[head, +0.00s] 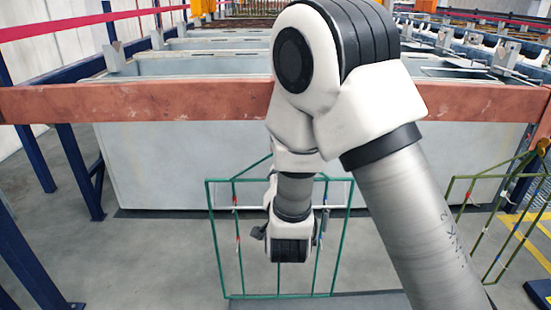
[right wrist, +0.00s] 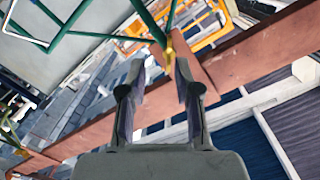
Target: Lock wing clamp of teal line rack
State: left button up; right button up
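The teal line rack (head: 222,240) hangs in front of the red-brown bar (head: 150,101) in the head view. My right arm hides its upper middle. In the right wrist view, teal rods (right wrist: 150,22) of the rack come in from the top and meet a small gold wing clamp (right wrist: 168,52) at the edge of the bar (right wrist: 262,45). My right gripper (right wrist: 160,72) is open, with the clamp just beyond and between its fingertips. No contact shows, and I cannot tell the wing's angle. In the head view the right fingers are hidden. My left gripper is not in view.
An olive-green rack (head: 450,205) hangs at the right of the bar, with a brass clamp (head: 543,146). Grey tanks (head: 160,165) stand behind the bar. Blue posts (head: 80,170) stand at the left. The floor (head: 130,265) at the front left is clear.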

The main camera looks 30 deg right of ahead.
jog(key=w+d+r, duration=0.2)
jog(key=w+d, duration=0.2)
jog(key=w, duration=0.2)
jog(key=shift+w+d+r+t+p, duration=0.2)
jog(key=shift+t+p, duration=0.1)
jog(key=shift+p, duration=0.05)
grip_shut()
